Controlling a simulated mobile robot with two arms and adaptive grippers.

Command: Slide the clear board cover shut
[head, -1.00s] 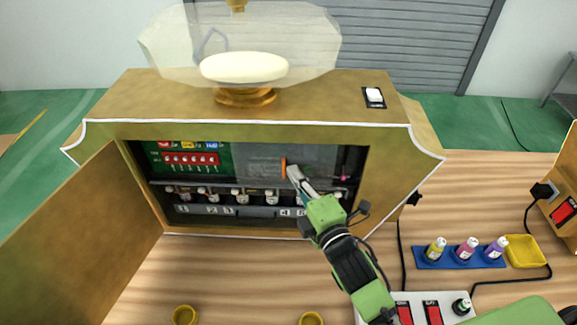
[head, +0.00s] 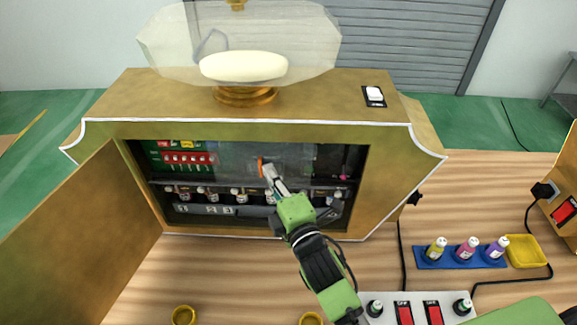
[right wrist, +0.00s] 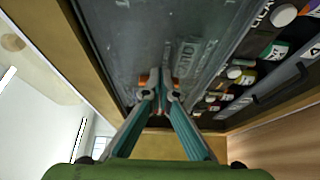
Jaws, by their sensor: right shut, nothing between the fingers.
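The clear board cover (head: 296,158) is a greyish see-through panel inside the open machine cabinet, with a small orange handle (head: 261,166) at its left part. It covers the middle of the dark board; the green board part with red switches (head: 187,158) shows uncovered at the left. My right gripper (head: 268,172) is shut, its fingertips at the right side of the orange handle, seemingly touching it. In the right wrist view the closed fingertips (right wrist: 160,95) are against the panel, beside orange bits of the handle. My left gripper is not in view.
The cabinet door (head: 80,235) stands open at the left. A row of small bottles (head: 238,196) sits below the board. Bottles on a blue tray (head: 460,260) and a yellow dish (head: 524,251) are on the right of the table.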

